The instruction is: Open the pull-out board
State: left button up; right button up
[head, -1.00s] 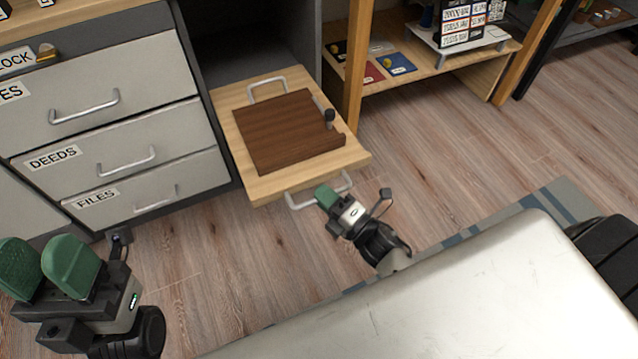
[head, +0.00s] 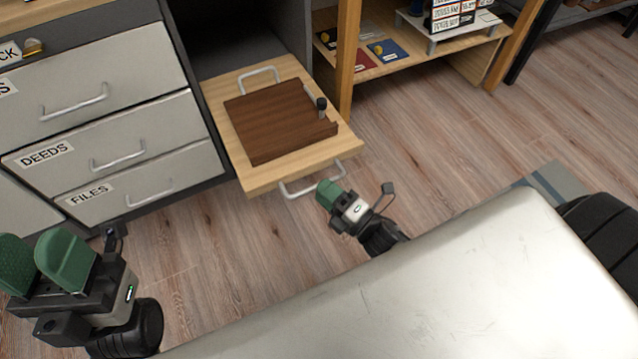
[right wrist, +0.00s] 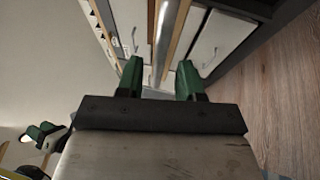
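The pull-out board (head: 222,105) is a light wood board sticking well out of the grey cabinet, with a dark brown panel on top. A metal bar handle (head: 312,181) is on its front edge. My right gripper (head: 328,188) is just in front of this handle, its green tip overlapping it in the head view. In the right wrist view, its two fingers (right wrist: 160,80) are apart, with a pale bar and wood edges beyond the gap; I cannot tell whether they touch the handle. My left gripper (head: 40,262) is open and empty at the lower left.
Drawers labelled DEEDS (head: 100,150) and FILES (head: 140,185) are left of the board. A wooden shelf (head: 440,62) stands at right. The floor in front is clear.

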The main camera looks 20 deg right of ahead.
jog(key=p+v, duration=0.1)
jog(key=v, duration=0.7)
jog(key=shift+s+d, duration=0.15)
jog(key=shift+s, duration=0.05)
